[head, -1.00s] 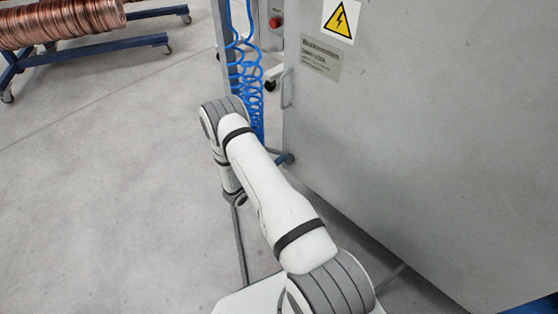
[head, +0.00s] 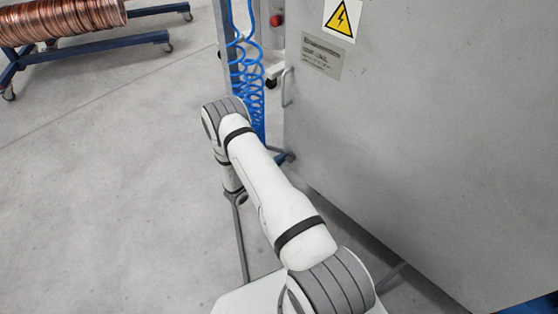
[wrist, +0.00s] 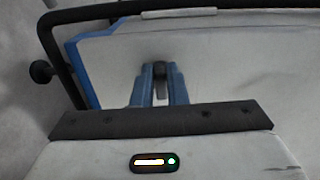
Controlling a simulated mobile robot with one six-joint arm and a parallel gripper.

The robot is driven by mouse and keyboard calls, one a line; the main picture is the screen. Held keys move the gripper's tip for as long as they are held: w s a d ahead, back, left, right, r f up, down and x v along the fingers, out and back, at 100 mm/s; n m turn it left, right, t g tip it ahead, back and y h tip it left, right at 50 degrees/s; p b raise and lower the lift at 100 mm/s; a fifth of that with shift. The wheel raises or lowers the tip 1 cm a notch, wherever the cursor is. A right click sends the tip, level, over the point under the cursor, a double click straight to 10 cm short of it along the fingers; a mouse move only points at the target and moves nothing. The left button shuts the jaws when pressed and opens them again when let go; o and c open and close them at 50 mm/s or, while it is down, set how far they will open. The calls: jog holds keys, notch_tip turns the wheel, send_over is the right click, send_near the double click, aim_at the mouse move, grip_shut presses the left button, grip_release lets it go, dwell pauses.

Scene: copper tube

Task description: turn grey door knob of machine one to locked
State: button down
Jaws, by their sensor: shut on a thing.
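In the wrist view, my gripper (wrist: 159,88) has its two blue fingers close together on a small dark-grey knob (wrist: 160,69), which stands upright between the fingertips. The knob is in front of a pale, blue-edged panel (wrist: 225,60). The fingers hide its lower part, and no lock marking is readable. In the head view, my arm reaches down and away beside a large grey cabinet (head: 430,130); my gripper and the held knob are hidden there.
A black bar (wrist: 210,6) frames the panel, with a dark round knob (wrist: 42,72) at left. In the head view are a cabinet handle (head: 287,88), a warning sign (head: 342,18), blue coiled hoses (head: 247,70) and a copper coil rack (head: 95,47). The left floor is clear.

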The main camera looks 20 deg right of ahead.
jog(key=shift+s+d+f, duration=0.1)
jog(key=shift+s, duration=0.1)
jog(key=c, duration=1.4)
grip_release()
jog(key=shift+w, duration=0.15)
jog(key=shift+c, duration=0.2)
jog(key=p+v, duration=0.2)
jog(key=v, duration=0.6)
